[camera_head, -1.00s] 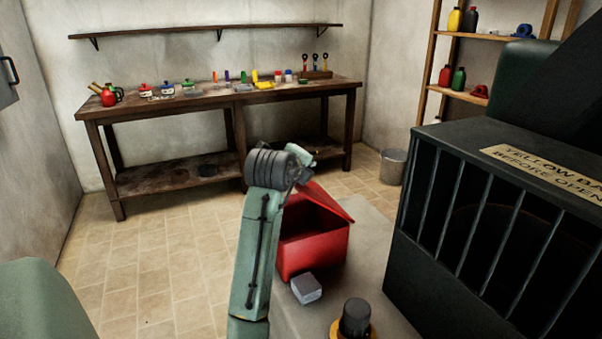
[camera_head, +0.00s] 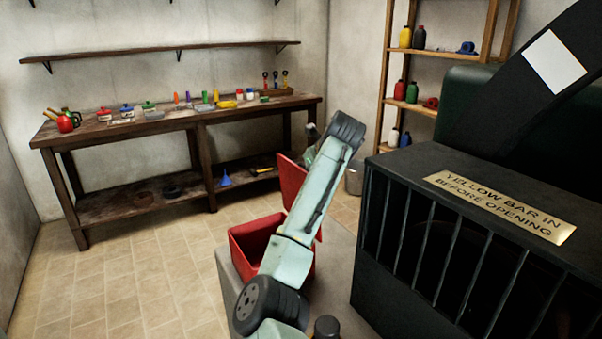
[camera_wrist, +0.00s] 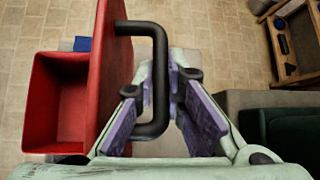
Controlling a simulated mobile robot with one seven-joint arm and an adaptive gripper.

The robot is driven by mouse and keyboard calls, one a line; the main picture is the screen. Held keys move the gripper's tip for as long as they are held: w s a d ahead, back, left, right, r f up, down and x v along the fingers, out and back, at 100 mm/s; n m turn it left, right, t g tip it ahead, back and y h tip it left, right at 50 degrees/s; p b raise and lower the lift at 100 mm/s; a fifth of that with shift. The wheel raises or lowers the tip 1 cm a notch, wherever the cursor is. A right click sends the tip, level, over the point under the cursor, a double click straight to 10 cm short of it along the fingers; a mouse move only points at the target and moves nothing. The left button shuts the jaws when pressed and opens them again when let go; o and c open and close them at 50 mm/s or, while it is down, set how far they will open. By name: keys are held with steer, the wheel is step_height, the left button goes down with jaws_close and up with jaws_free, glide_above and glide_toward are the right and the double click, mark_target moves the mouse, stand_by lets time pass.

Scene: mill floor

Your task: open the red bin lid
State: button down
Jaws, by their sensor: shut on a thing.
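The red bin (camera_head: 242,262) stands open on a grey plinth, with part of its empty-looking inside showing. Its red lid (camera_head: 291,180) stands about upright at the right side of the bin, partly hidden by my arm. In the wrist view the bin (camera_wrist: 38,125) is at the left and the lid (camera_wrist: 112,60) is seen nearly edge-on. The black handle (camera_wrist: 158,70) sticks out from the lid's outer face. My gripper (camera_wrist: 155,92) is shut on this handle, with a purple-padded finger on each side. In the head view my gripper (camera_head: 311,147) is small, beside the lid.
A black barred cage (camera_head: 395,240) with a brass sign (camera_head: 500,207) stands close on the right. A workbench (camera_head: 180,118) with tools and small containers is along the back wall. A bucket (camera_head: 354,180) stands behind the plinth (camera_head: 228,285). Tiled floor at left is clear.

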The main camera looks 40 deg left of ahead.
steer(key=shift+w+d+f, duration=0.1)
steer(key=shift+w+d, duration=0.05)
steer(key=shift+w, duration=0.3)
steer(key=c, duration=1.7)
jaws_free()
steer(key=shift+o, duration=0.2)
steer(key=v, duration=1.2)
steer(key=shift+w, duration=0.25)
steer(key=shift+d, duration=0.1)
steer(key=shift+c, duration=0.5)
